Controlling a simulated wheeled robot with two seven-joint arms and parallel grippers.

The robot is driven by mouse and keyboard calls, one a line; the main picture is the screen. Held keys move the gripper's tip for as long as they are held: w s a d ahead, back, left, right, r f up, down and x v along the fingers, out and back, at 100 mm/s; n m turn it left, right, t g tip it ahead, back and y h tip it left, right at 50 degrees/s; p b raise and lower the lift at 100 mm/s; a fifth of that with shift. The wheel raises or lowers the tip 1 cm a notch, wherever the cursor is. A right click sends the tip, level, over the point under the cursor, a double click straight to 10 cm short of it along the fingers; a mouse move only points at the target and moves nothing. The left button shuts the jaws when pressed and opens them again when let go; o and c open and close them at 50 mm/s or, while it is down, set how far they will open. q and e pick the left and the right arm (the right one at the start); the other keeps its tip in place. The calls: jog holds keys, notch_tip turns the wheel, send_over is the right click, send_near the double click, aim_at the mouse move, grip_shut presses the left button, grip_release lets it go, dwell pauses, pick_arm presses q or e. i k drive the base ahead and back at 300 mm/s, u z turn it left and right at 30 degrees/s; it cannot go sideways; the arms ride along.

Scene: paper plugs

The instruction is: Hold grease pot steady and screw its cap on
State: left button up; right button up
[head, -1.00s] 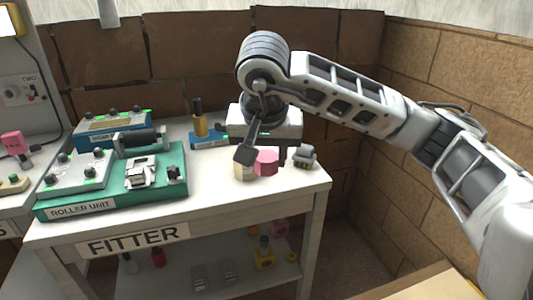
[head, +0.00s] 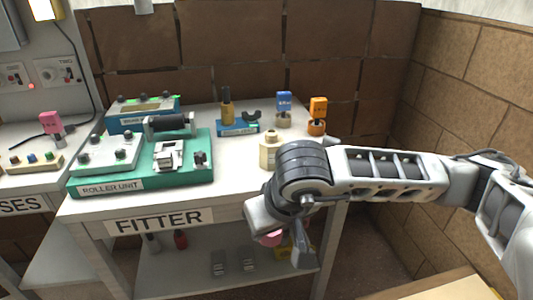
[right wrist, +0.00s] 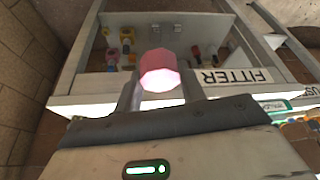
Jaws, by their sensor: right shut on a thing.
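The cream grease pot (head: 269,153) stands upright on the white bench top, near its right end, just left of my right wrist in the head view. The pink cap (right wrist: 160,70) is off the pot. My right gripper (right wrist: 160,84) is shut on the cap, one finger on each side of it. In the head view the cap (head: 270,239) shows partly behind my right gripper (head: 283,245), in front of the bench edge and apart from the pot. My left gripper is not in view, and nothing holds the pot.
The green roller unit (head: 140,185) fills the bench's left side. A blue stand (head: 238,128) and blue and orange tagged items (head: 284,101) (head: 318,108) stand at the back. A lower shelf (head: 200,275) holds small parts. Bare bench top lies left of the pot.

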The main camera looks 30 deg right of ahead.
aim_at(269, 142)
jog(key=u, duration=1.95)
jog(key=i, duration=1)
jog(key=z, duration=3.6)
